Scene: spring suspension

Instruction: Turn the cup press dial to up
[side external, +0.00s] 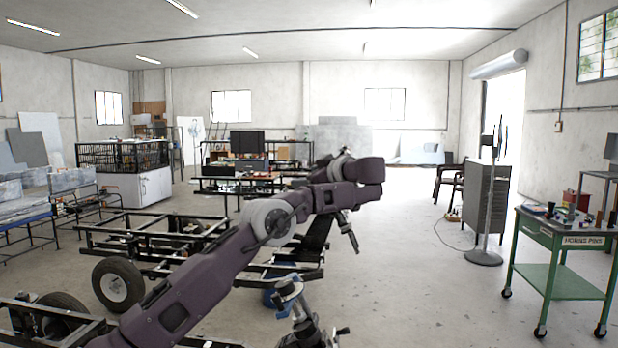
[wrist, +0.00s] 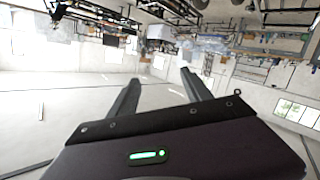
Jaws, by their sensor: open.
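I cannot make out a cup press dial in either view. A metal device (side external: 290,293) with a round grey top and black parts stands at the bottom centre of the side view, below my arm. I cannot tell whether it is the cup press. My gripper (side external: 350,240) hangs from my raised arm in the side view, above and to the right of that device and apart from it. In the wrist view my gripper (wrist: 160,77) has its two fingers spread, with nothing between them. The wrist picture appears upside down.
A black vehicle frame (side external: 140,238) with wheels lies left of and behind my arm. A green cart (side external: 555,280) with small tools on top stands at the right. A pole stand (side external: 483,258) and a grey cabinet (side external: 478,200) are near it. Floor between is open.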

